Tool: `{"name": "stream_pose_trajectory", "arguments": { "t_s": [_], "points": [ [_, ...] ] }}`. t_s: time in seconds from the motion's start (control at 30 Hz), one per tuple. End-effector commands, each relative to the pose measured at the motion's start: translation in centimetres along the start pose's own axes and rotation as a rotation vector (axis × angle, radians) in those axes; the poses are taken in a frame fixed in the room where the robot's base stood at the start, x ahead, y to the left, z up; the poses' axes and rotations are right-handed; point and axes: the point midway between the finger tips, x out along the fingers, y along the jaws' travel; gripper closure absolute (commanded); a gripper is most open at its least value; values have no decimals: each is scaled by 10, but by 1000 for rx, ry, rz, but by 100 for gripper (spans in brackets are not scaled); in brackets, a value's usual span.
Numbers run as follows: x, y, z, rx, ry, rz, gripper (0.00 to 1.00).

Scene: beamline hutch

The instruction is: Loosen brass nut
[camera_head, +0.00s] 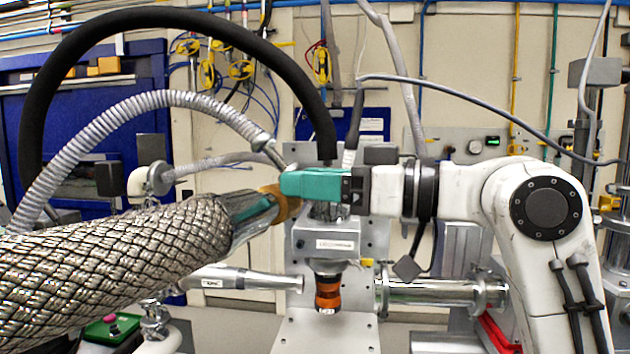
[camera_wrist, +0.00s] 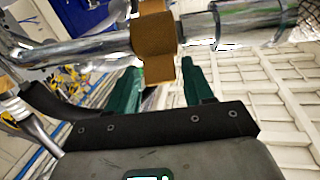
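The brass nut (camera_head: 286,207) sits around the metal pipe fitting at the end of the braided hose (camera_head: 130,250), in the middle of the head view. The wrist view shows the nut (camera_wrist: 156,35) as a brown-gold angular collar on the silver pipe. My gripper (camera_head: 290,184) reaches in from the right with teal fingers, its tips overlapping the nut in the head view. In the wrist view the fingers (camera_wrist: 158,66) stand apart on either side of the nut's near part, with a narrow gap at the right finger. Contact at the left finger is unclear.
A black curved hose (camera_head: 180,18) and a grey corrugated hose (camera_head: 110,120) arch around the fitting. An orange-ringed vertical part (camera_head: 328,290) hangs below the nut. A horizontal metal tube (camera_head: 430,293) lies below my arm. Yellow cable reels (camera_head: 240,70) hang on the wall behind.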

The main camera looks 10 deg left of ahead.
Motion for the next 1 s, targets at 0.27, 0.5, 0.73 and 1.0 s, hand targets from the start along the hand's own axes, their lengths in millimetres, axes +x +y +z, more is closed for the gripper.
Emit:
{"name": "stream_pose_trajectory", "arguments": {
  "t_s": [0.27, 0.5, 0.73, 1.0],
  "points": [
    [0, 0, 0, 0, 0, 0, 76],
    [0, 0, 0, 0, 0, 0, 95],
    [-1, 0, 4, 1, 24, 0, 94],
    [-4, 0, 18, 2, 161, -1, 94]
  ]
}}
